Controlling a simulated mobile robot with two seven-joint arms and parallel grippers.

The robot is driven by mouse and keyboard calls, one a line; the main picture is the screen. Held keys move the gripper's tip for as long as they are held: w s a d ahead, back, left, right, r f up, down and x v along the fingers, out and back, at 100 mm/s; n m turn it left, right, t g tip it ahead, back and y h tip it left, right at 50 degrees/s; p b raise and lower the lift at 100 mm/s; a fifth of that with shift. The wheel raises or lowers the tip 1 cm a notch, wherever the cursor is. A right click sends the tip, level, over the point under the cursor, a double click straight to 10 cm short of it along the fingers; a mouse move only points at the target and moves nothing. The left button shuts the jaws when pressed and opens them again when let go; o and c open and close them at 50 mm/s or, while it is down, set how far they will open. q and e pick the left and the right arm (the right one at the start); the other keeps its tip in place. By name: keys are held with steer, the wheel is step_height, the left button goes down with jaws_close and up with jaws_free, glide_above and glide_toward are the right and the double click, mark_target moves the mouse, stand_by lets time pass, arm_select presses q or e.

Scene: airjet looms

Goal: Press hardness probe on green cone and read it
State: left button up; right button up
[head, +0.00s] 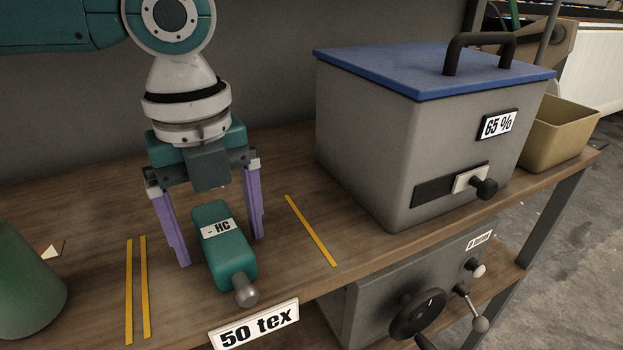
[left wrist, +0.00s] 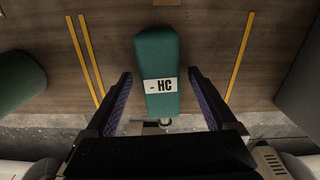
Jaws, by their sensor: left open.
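The hardness probe (head: 225,248) is a teal block with a "- HC" label and a grey metal tip pointing at the bench's front edge. It lies on the wooden bench between yellow lines. My left gripper (head: 222,252) is open, its purple fingers on either side of the probe with gaps. In the left wrist view the probe (left wrist: 158,62) shows between the fingers (left wrist: 160,78), apart from both. The green cone (head: 25,285) is partly cut off at the left edge of the head view; it also shows in the left wrist view (left wrist: 18,85). My right gripper is not seen.
A grey box (head: 365,145) with a blue lid and a "65 %" label stands to the right on the bench. A tan bin (head: 562,135) is beyond it. A "50 tex" sign (head: 254,325) is at the front edge. Below is a grey unit with a handwheel (head: 417,313).

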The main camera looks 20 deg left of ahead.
arm_select(q)
jaws_close()
stand_by(0.7)
